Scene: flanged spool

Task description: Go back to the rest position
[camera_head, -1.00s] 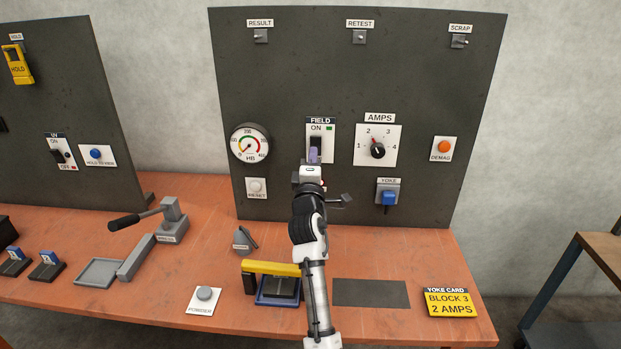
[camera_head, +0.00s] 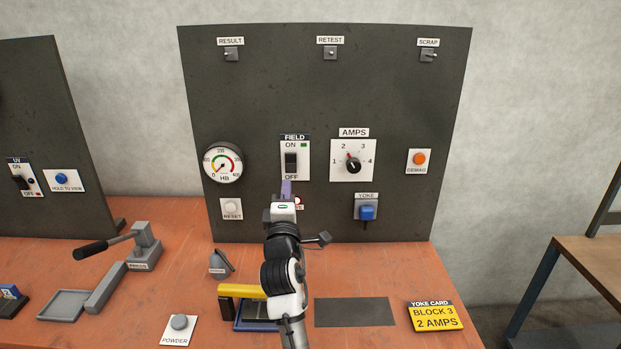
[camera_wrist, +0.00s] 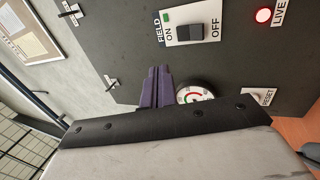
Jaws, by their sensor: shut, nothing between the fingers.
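My gripper (camera_head: 286,188) is in front of the dark panel, just below the FIELD switch (camera_head: 291,162). Its purple fingers are shut together with nothing between them. They also show in the wrist view (camera_wrist: 156,88), apart from the switch (camera_wrist: 190,34). The switch has a black rocker between ON and OFF, and a green light shows beside ON. A red LIVE lamp (camera_wrist: 263,15) shows in the wrist view. In the head view it is mostly hidden behind my gripper.
The AMPS knob (camera_head: 353,166) points near 2. The gauge (camera_head: 222,163), RESET button (camera_head: 232,208) and blue YOKE plug (camera_head: 367,212) are on the panel around my gripper. A yellow-and-black yoke (camera_head: 240,291) stands on the orange bench below my arm. Right of it lies a bare dark mat (camera_head: 354,312).

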